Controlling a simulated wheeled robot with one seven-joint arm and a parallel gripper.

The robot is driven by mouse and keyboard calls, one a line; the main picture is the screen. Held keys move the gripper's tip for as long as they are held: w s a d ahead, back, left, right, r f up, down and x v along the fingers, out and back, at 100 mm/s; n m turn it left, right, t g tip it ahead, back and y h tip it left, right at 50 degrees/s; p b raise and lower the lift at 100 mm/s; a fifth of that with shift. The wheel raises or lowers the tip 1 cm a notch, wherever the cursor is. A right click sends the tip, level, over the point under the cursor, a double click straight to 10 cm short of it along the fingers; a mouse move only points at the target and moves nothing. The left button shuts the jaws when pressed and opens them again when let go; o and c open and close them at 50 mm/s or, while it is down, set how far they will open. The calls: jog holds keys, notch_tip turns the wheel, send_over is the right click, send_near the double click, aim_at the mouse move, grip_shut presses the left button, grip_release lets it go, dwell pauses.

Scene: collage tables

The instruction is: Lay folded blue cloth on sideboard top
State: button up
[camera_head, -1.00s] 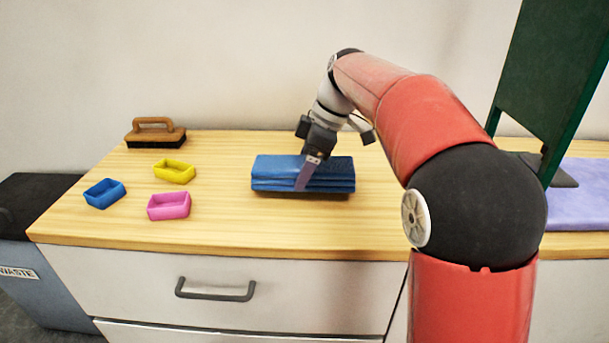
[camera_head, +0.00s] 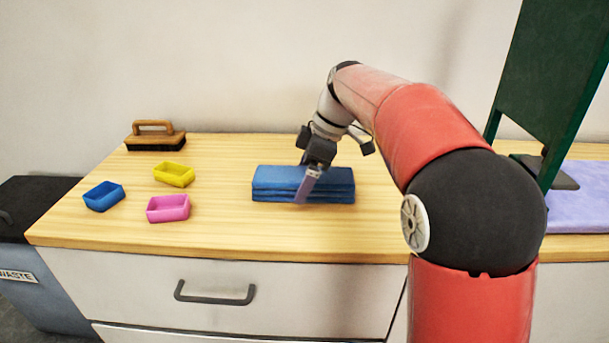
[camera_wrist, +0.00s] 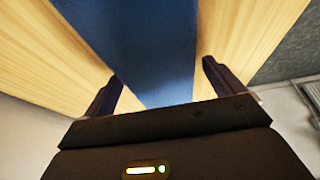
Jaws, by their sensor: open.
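The folded blue cloth (camera_head: 275,184) lies flat in a layered stack on the wooden sideboard top (camera_head: 230,225), near its middle. My gripper (camera_head: 305,190) is at the cloth, pointing down, with a finger showing in front of the cloth's front side. In the wrist view the cloth (camera_wrist: 150,50) runs between the two dark fingers of my gripper (camera_wrist: 162,85). The fingers are open, with bare wood showing on both sides of the cloth. The far finger is hidden in the head view.
A wooden brush (camera_head: 155,136), a yellow tray (camera_head: 174,174), a blue tray (camera_head: 104,196) and a pink tray (camera_head: 168,208) stand at the left. A dark green panel (camera_head: 548,80) and a lilac cloth (camera_head: 590,190) are at the right. Wood around the blue cloth is clear.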

jog(key=p+v, duration=0.2)
jog(key=v, duration=0.9)
jog(key=s+d+f+m+t+h, duration=0.1)
jog(key=s+d+m+t, duration=0.1)
jog(key=s+d+m, duration=0.4)
jog(key=s+d+f+m+t+h, duration=0.15)
jog(key=s+m, duration=0.25)
jog(key=s, duration=0.5)
jog(key=s+d+f+m+t+h, duration=0.2)
jog(key=s+d+f+m, duration=0.2)
jog(key=s+f+m, duration=0.3)
jog(key=s+f, duration=0.4)
jog(key=shift+s+f+m, duration=0.25)
jog(key=shift+s+m, duration=0.05)
jog(key=shift+r+p, duration=0.55)
jog(key=shift+p, duration=0.25)
jog(key=shift+f, duration=0.1)
jog(key=shift+c, duration=0.3)
